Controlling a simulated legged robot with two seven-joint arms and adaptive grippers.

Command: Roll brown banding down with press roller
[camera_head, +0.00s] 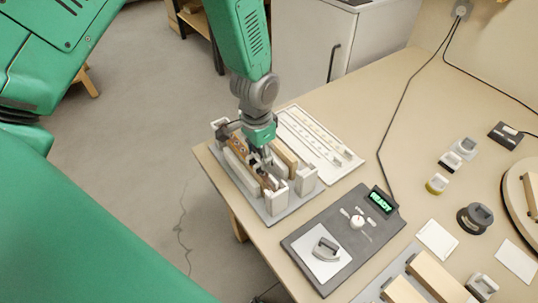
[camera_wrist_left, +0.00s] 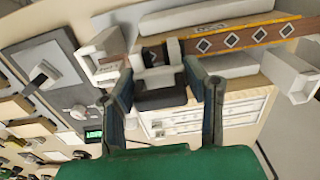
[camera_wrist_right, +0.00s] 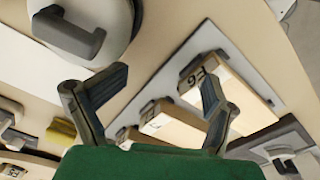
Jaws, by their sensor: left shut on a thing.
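The brown banding (camera_wrist_left: 262,36), marked with pale diamonds, lies along the board in a fixture of pale blocks. In the head view the banding (camera_head: 237,146) is partly covered by my left arm. My left gripper (camera_wrist_left: 162,98) is shut on the dark handle of the press roller (camera_wrist_left: 160,78), over the banding; it also shows in the head view (camera_head: 262,167). Whether the roller touches the banding is hidden. My right gripper (camera_wrist_right: 152,98) is open and empty in the right wrist view, above the bench; it is not seen in the head view.
A white slotted tray (camera_head: 320,143) lies beside the fixture (camera_head: 275,217). A dark station (camera_head: 340,252) with a lit READY display (camera_head: 381,200) stands at the front. Wooden blocks (camera_head: 433,277), small gripped tools (camera_head: 437,184) and a cable fill the right side.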

